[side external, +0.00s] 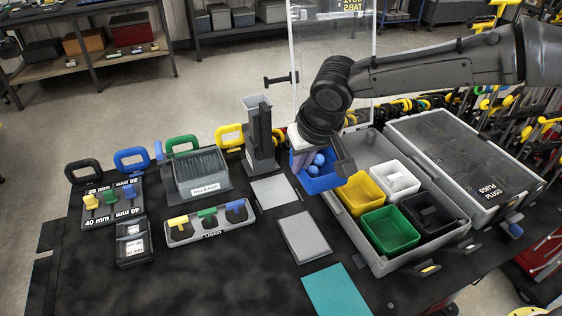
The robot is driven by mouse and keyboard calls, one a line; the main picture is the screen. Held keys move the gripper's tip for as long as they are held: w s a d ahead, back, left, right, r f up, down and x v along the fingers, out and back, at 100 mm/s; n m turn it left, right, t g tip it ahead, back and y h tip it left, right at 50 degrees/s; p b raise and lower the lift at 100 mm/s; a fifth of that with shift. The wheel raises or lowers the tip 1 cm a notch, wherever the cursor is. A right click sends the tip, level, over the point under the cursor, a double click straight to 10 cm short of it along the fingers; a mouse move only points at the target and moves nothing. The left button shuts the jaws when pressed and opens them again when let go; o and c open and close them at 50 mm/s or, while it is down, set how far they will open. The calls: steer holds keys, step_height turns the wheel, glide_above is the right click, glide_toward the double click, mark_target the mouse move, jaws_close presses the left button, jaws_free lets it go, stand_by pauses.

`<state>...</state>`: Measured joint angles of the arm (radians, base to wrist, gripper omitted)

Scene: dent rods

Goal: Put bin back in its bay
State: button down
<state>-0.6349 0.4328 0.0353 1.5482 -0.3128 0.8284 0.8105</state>
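A blue bin (314,184) with blue round pieces (318,160) in it hangs at my gripper (322,162), in the middle of the side view. My gripper appears shut on the bin; the exact contact is partly hidden by the fingers. The bin overlaps the left wall of a grey tray (345,222) in the picture and seems to be above it. The tray holds a yellow bin (361,193), a white bin (396,179), a green bin (390,231) and a black bin (430,213). A bare bay (368,151) shows at the tray's back end.
A lidded grey case (460,165) stands right of the tray. A grey upright holder (260,133) stands left of my gripper, and a clear panel (318,45) behind it. Flat grey plates (303,237) and a teal sheet (336,291) lie in front.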

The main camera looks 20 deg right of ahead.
mark_target(315, 168)
steer(key=shift+s+d+r, duration=0.25)
steer(key=shift+s, duration=0.2)
steer(key=shift+s+d+r, duration=0.25)
steer(key=shift+s, duration=0.2)
steer(key=shift+s+d+f+n, duration=0.1)
steer(key=shift+s+f+n, duration=0.2)
steer(key=shift+n, duration=0.2)
steer(key=shift+d, duration=0.25)
steer(key=d, duration=1.3)
steer(key=shift+m, duration=0.5)
steer(key=w+a+f, duration=0.1)
steer(key=w+f, duration=0.1)
steer(key=w, duration=0.2)
steer(key=w+a+f, duration=0.1)
steer(key=w+f, duration=0.2)
steer(key=w, duration=0.1)
steer(key=w+a+f, duration=0.1)
steer(key=w+f, duration=0.1)
steer(key=w, duration=0.2)
steer(key=shift+a+f, duration=0.25)
steer(key=shift+w+a+f, duration=0.15)
steer(key=shift+w+f, duration=0.35)
steer(key=shift+f, duration=0.15)
steer(key=shift+w+f, duration=0.1)
steer(key=shift+f, duration=1.5)
